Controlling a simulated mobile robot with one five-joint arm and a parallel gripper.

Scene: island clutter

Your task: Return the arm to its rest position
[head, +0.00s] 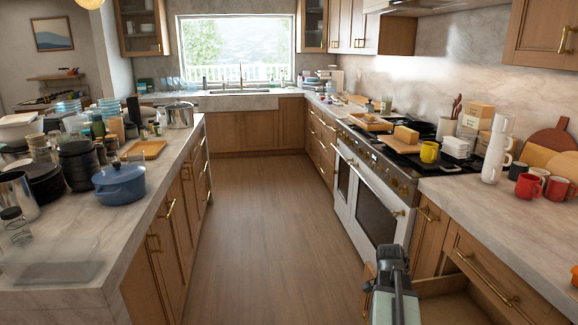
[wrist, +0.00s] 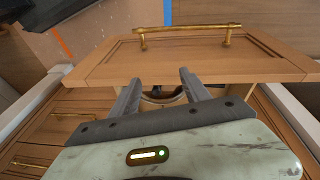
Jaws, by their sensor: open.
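My gripper (head: 393,256) is at the bottom of the head view, right of centre, in front of the right-hand cabinets. In the wrist view my gripper (wrist: 158,84) shows its two grey fingers spread apart with nothing held between them. A wooden drawer front with a brass handle (wrist: 187,30) lies just beyond the fingertips, and I cannot tell whether they touch it. In the head view a pulled-out drawer (head: 452,304) is beside and partly behind my arm. Something dark and rounded shows between the fingers in the wrist view, too small to tell.
The right counter (head: 487,205) carries a white bottle (head: 496,150) and red mugs (head: 557,188). A white oven (head: 376,215) stands beyond it. The cluttered island (head: 65,235) on the left holds a blue pot (head: 120,186). The wooden floor aisle (head: 265,235) between them is clear.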

